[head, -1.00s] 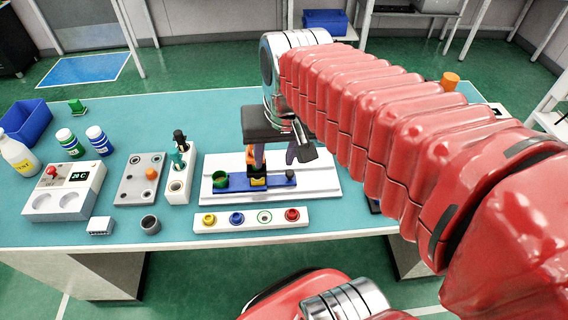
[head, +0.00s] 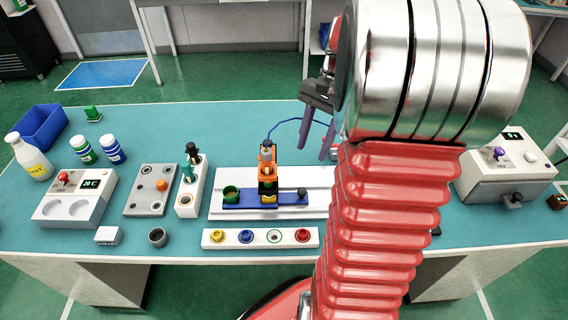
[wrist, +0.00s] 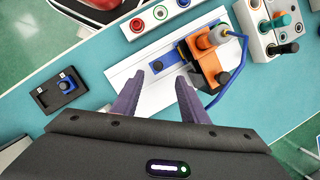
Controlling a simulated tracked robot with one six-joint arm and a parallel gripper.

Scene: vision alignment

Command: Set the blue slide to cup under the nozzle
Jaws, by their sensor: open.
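The blue slide (head: 248,202) lies on a white base (head: 325,203), with a green cup (head: 231,193) at its left end and a dark knob (head: 302,193) at its right end. The orange nozzle stand (head: 267,160) rises behind the slide's middle, so the cup sits left of the nozzle. My gripper (head: 312,152) is open and empty, above and right of the stand. In the wrist view the slide (wrist: 172,56) and its knob (wrist: 157,66) show just beyond my gripper's spread purple fingers (wrist: 159,77). The cup is not clear there.
A white strip with several coloured buttons (head: 260,245) lies in front of the base. A blue hose (head: 290,123) curves from the nozzle towards my gripper. A holder with tools (head: 190,190) stands left of the base, and a grey box (head: 505,170) stands at the right.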

